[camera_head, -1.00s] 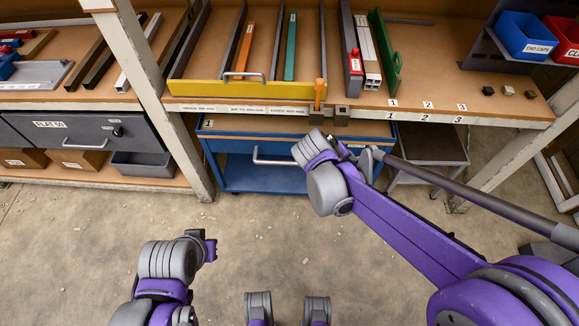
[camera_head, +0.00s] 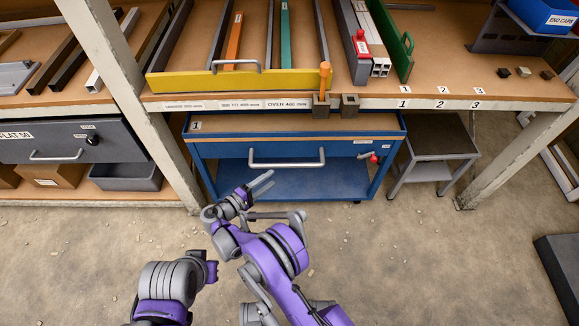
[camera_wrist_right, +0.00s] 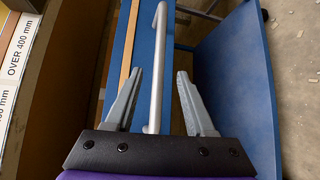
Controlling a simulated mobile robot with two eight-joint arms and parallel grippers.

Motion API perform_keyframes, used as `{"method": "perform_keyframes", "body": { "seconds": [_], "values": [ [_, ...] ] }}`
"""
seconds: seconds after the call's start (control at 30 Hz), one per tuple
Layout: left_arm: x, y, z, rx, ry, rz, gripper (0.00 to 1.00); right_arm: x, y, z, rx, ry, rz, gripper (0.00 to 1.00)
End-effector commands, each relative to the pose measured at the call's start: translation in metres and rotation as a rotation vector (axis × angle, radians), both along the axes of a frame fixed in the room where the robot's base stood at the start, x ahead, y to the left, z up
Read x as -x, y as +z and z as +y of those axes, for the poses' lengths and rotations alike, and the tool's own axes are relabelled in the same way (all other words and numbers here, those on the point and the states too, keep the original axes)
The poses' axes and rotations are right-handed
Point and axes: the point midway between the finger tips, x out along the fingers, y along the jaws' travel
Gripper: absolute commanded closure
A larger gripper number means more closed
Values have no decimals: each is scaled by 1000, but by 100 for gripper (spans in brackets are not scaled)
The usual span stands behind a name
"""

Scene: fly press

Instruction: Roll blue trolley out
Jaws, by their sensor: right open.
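The blue trolley (camera_head: 320,185) stands under the workbench, with a front drawer panel, a lower shelf and a label 1. Its grey bar handle (camera_head: 287,164) crosses the front. My right gripper (camera_head: 262,184) is open and empty, just in front of the trolley and below the handle in the head view. In the right wrist view the handle (camera_wrist_right: 158,50) shows between the open fingers of the right gripper (camera_wrist_right: 160,77); I cannot tell how deep it lies between them. My left gripper is not in view; only part of that arm shows.
The workbench (camera_head: 450,85) overhangs the trolley, with a white post on each side. A grey step stool (camera_head: 433,148) stands close to the trolley's right. A red-knobbed lever (camera_head: 373,158) sits at the trolley's front right. The floor (camera_head: 420,260) in front is mostly clear.

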Motion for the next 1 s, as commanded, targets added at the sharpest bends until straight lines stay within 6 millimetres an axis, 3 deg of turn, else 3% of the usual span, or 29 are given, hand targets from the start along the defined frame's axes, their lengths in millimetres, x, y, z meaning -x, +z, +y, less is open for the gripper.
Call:
{"method": "perform_keyframes", "body": {
  "seconds": [0.6, 1.0],
  "values": [
    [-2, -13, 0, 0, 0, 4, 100, -65, -14, -67, 2, -2, -1, 45],
    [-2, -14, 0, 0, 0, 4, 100, -74, -14, -76, 1, 0, -1, 45]
  ]
}}
